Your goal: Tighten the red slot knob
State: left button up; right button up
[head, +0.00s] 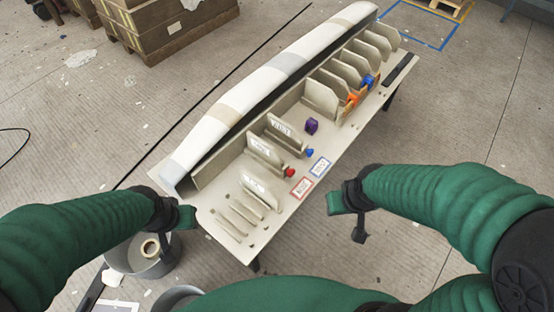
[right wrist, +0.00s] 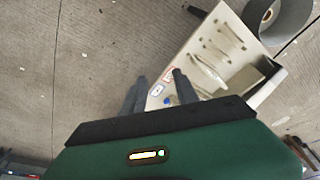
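The red slot knob (head: 289,172) sits low at the front edge of an upright slotted panel (head: 265,151) on the long pale table (head: 235,225). I cannot make it out in the right wrist view, where a finger may cover it. My right gripper (head: 347,220) hangs off the table's right edge, apart from the knob; its two fingers stand apart and empty in the right wrist view (right wrist: 158,76). My left gripper (head: 178,224) is by the table's near left corner, well away from the knob. Its fingers are too unclear to judge.
A blue knob (head: 309,153) and a purple knob (head: 311,126) sit farther along. Red-framed (head: 302,187) and blue-framed (head: 320,167) cards lie flat. A bucket (head: 147,262) with a tape roll stands below my left gripper. Floor right of the table is clear.

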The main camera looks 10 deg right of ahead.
aim_at(290, 172)
jog(key=i+l+u, duration=0.3)
jog(key=l+u, duration=0.25)
jog(key=i+l+u, duration=0.25)
jog(key=l+u, duration=0.15)
jog(key=u, duration=0.15)
jog(key=i+l+u, duration=0.1)
jog(key=l+u, duration=1)
jog(key=l, duration=0.15)
jog(key=k+l+u, duration=0.2)
jog(key=l+u, duration=0.35)
jog(key=k+l+u, duration=0.25)
jog(key=l+u, duration=0.3)
jog(key=k+l+u, duration=0.35)
jog(key=u, duration=0.2)
jog(key=k+l+u, duration=0.4)
jog(key=u, duration=0.15)
